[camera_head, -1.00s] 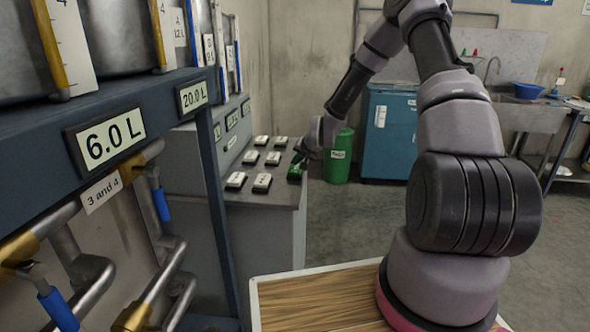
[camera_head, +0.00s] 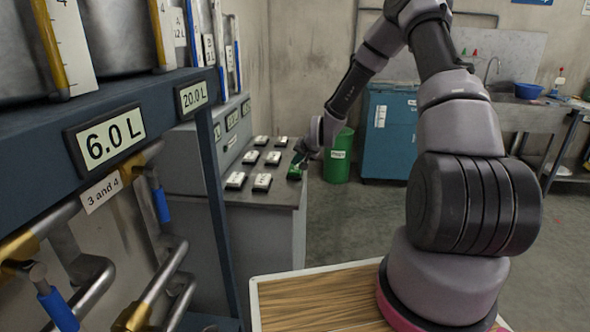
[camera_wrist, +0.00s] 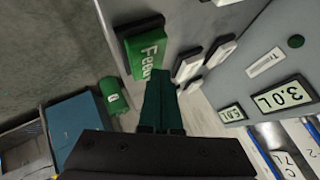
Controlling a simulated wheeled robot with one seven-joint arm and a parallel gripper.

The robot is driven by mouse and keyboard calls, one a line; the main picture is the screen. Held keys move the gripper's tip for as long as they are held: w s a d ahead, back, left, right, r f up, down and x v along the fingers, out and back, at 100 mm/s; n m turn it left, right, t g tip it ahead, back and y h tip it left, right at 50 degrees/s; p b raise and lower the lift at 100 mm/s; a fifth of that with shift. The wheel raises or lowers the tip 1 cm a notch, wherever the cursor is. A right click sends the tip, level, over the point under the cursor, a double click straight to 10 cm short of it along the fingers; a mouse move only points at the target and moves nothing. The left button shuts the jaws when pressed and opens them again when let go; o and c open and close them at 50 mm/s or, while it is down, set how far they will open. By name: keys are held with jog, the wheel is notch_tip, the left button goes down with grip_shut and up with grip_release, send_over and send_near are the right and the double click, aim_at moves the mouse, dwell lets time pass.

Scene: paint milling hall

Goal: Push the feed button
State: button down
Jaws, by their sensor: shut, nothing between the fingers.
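The feed button (camera_head: 294,172) is a green block at the right edge of a grey console top. In the wrist view the green feed button (camera_wrist: 145,47) shows the white word "Feed" on its face. My gripper (camera_head: 299,160) is just above and beside the button in the head view, partly blurred against it. In the wrist view my gripper's dark green fingers (camera_wrist: 160,80) are shut together and empty, with their tips by the button's lower right corner. I cannot tell whether the tips touch it.
Several white-topped buttons (camera_head: 262,182) stand on the console top (camera_head: 280,196) left of the feed button. A green bin (camera_head: 338,158) and a blue cabinet (camera_head: 390,135) stand behind. A frame with pipes and a "6.0 L" sign (camera_head: 110,140) fills the left.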

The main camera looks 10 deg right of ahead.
aim_at(296, 169)
jog(key=shift+f, duration=0.1)
dwell(0.6)
jog(key=shift+f, duration=0.45)
dwell(0.4)
jog(key=shift+r, duration=0.6)
jog(key=shift+r, duration=3)
